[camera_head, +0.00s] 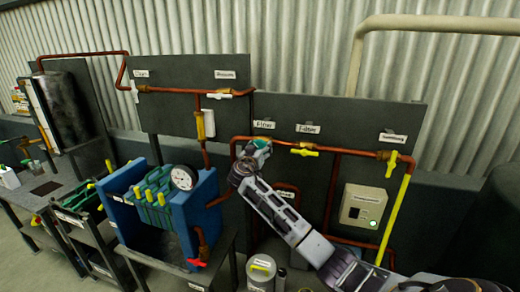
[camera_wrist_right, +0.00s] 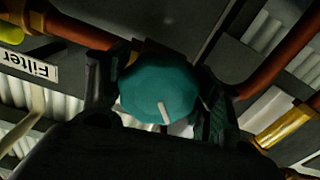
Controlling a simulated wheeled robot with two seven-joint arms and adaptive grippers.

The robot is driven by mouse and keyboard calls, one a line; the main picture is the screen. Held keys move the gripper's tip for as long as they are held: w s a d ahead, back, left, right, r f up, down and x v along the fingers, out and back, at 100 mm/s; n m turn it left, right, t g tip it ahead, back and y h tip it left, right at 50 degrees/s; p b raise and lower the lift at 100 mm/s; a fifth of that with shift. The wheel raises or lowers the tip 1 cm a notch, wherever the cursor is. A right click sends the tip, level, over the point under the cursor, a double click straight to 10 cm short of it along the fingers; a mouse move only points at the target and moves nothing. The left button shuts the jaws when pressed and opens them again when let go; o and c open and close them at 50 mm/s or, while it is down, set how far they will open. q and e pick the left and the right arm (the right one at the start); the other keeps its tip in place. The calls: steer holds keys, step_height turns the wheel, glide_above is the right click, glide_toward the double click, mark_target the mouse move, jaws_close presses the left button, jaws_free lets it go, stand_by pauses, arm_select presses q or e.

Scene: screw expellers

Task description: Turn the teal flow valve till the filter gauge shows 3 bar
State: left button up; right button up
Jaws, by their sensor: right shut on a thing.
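The teal flow valve (camera_wrist_right: 158,88) is a round knob with a white pointer line. In the right wrist view it sits between the two dark fingers of my right gripper (camera_wrist_right: 160,95), which is shut on it. In the head view my right gripper (camera_head: 256,152) is at the copper pipe on the dark panel, and only a little teal shows there. The round white gauge (camera_head: 184,177) is on the blue filter press (camera_head: 195,205); its needle is too small to read. My left gripper is not in view.
Copper pipes (camera_head: 340,152) run along the dark panel (camera_head: 330,115). A yellow-handled valve (camera_head: 304,152) is right of my gripper. A beige control box (camera_head: 362,206) hangs lower right. A red-handled valve (camera_head: 197,263) is at the press's foot. A pale tub (camera_head: 261,268) stands below my arm.

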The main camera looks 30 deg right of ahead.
steer(key=n, duration=0.7)
steer(key=shift+s+r+p, duration=0.1)
steer(key=shift+p, duration=0.3)
steer(key=n+p, duration=0.2)
steer(key=n, duration=0.2)
steer(key=shift+d+r, duration=0.1)
steer(key=n+p, duration=0.2)
steer(key=n, duration=0.3)
steer(key=shift+r+p, duration=0.1)
steer(key=shift+p, duration=0.3)
steer(key=n, duration=0.4)
steer(key=shift+p, duration=0.35)
steer(key=n, duration=0.5)
steer(key=shift+n, duration=0.3)
